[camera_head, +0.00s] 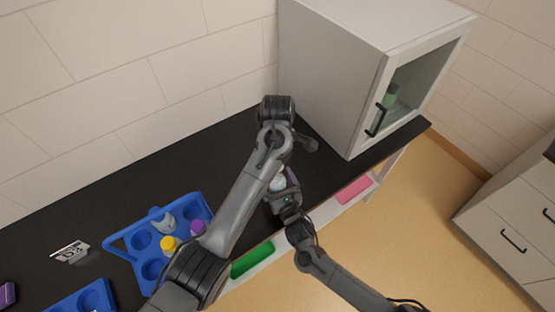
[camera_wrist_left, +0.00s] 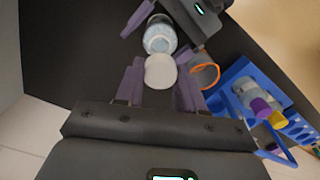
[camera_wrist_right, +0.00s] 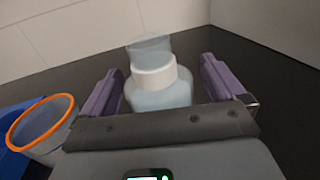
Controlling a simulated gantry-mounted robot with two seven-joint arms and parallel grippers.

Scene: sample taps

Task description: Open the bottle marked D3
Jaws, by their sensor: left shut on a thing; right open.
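A translucent bottle (camera_wrist_right: 158,97) with a white cap (camera_wrist_right: 153,74) stands between the spread purple fingers of my right gripper (camera_wrist_right: 160,88). Clear gaps show on both sides of it. In the left wrist view the bottle (camera_wrist_left: 160,37) shows beyond a round white top (camera_wrist_left: 160,71), which lies between the fingers of my left gripper (camera_wrist_left: 159,85). The left gripper is shut on this white piece. In the head view the arms meet over the table and hide most of both grippers. I cannot read any D3 mark.
An orange-rimmed cup (camera_wrist_left: 206,75) stands close beside the bottle. A blue tray (camera_head: 121,246) holds bottles with yellow (camera_head: 168,243) and purple (camera_head: 198,227) caps. A white cabinet (camera_head: 335,70) stands at the back right.

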